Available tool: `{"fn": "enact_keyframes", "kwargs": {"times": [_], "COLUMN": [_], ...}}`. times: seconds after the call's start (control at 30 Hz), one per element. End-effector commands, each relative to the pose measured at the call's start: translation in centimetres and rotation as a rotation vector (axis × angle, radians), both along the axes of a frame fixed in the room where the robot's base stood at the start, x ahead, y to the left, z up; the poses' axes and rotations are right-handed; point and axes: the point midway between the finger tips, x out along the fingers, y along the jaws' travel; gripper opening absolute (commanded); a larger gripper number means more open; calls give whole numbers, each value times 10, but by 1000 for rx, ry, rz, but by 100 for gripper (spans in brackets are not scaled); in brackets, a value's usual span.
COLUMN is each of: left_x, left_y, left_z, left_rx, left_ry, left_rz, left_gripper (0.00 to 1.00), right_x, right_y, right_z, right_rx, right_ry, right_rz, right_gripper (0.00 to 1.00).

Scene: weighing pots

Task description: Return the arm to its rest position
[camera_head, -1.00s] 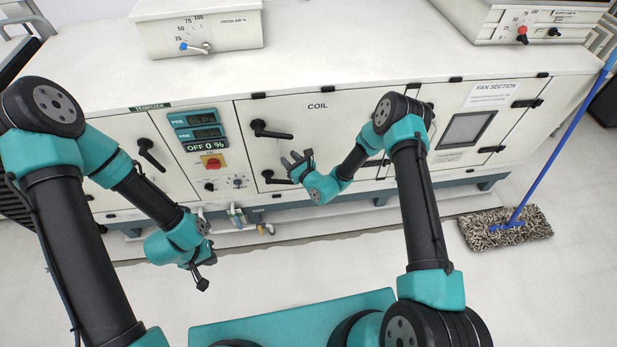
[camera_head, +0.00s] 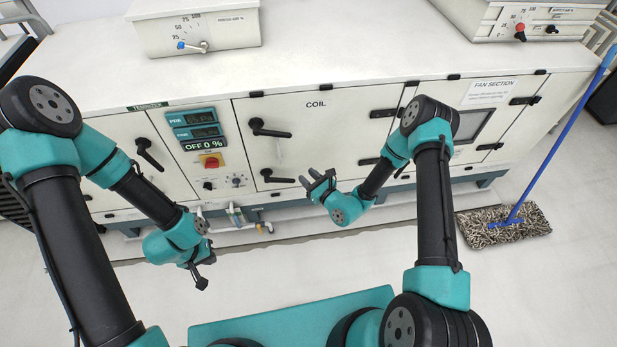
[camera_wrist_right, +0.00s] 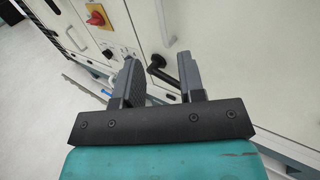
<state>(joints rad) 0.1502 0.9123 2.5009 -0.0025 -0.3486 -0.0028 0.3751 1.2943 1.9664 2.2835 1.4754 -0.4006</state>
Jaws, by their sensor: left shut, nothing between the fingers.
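My right gripper (camera_head: 318,181) is in front of the lower part of the COIL door, apart from it. Its two fingers are spread with nothing between them, as the right wrist view also shows (camera_wrist_right: 162,80). My left gripper (camera_head: 202,278) hangs over the floor in front of the cabinet, at the left, shut and empty. The COIL door (camera_head: 335,130) is closed flat. Its upper black handle (camera_head: 270,130) and lower black handle (camera_head: 278,179) both lie roughly level.
The white cabinet (camera_head: 330,65) runs across the back, with a display panel (camera_head: 195,125) and red-yellow switch (camera_head: 211,161). Pipes (camera_head: 236,216) stick out low at its front. A mop (camera_head: 500,228) lies on the floor at the right. The floor in front is clear.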

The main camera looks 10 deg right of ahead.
Motion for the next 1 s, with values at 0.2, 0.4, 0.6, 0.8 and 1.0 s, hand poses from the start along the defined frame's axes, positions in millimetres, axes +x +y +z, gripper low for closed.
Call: {"fn": "enact_keyframes", "kwargs": {"times": [0.2,0.4,0.6,0.8,1.0], "left_x": [0,0,0,0,0], "left_y": [0,0,0,0,0], "left_z": [0,0,0,0,0], "left_rx": [0,0,0,0,0], "left_ry": [0,0,0,0,0], "left_rz": [0,0,0,0,0], "left_gripper": [0,0,0,0,0], "right_x": [0,-15,-73,-154,-226], "right_y": [0,14,46,60,42], "right_z": [0,2,7,6,-2], "right_rx": [0,-9,-64,-198,-401], "right_ry": [0,24,98,164,185], "right_rz": [1,96,402,770,1100], "right_gripper": [36,36,36,36,36]}}
